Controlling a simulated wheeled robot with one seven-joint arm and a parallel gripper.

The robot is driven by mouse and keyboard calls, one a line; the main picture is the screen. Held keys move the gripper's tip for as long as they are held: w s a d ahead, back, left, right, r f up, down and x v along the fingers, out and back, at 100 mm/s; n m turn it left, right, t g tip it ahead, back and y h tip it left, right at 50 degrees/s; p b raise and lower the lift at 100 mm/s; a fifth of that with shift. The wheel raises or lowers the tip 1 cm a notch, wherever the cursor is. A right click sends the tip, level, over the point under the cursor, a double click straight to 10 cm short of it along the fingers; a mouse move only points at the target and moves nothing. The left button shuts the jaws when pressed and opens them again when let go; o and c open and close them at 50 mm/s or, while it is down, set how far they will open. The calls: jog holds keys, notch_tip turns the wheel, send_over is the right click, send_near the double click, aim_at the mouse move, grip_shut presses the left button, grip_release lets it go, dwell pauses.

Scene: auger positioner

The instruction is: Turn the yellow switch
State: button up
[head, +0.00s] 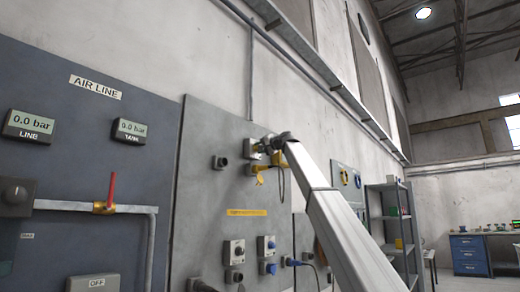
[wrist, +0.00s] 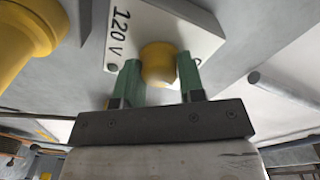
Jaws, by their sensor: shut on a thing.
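The yellow switch (wrist: 159,64) is a rounded knob on a pale box marked "120 V" (wrist: 150,22), in the wrist view. My gripper (wrist: 160,82) has its two green fingers on either side of the knob, shut on it. In the head view my gripper (head: 268,146) is at the upper part of the grey panel (head: 212,136), small and partly hidden by my arm. The knob itself cannot be made out there.
A large yellow plug-like part (wrist: 28,28) is close at the left of the wrist view. A yellow plug (head: 258,170) hangs below my gripper in the head view. Other switch boxes (head: 234,252) sit lower on the panel. A blue air-line panel (head: 90,150) is at left.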

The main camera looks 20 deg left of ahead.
jog(key=m, duration=0.4)
jog(key=shift+m, duration=0.3)
jog(key=m, duration=0.3)
jog(key=shift+m, duration=0.3)
jog(key=m, duration=0.4)
jog(key=shift+g, duration=0.4)
jog(key=shift+f+m, duration=0.1)
jog(key=shift+m, duration=1.4)
jog(key=o, duration=0.9)
jog(key=shift+d, duration=0.1)
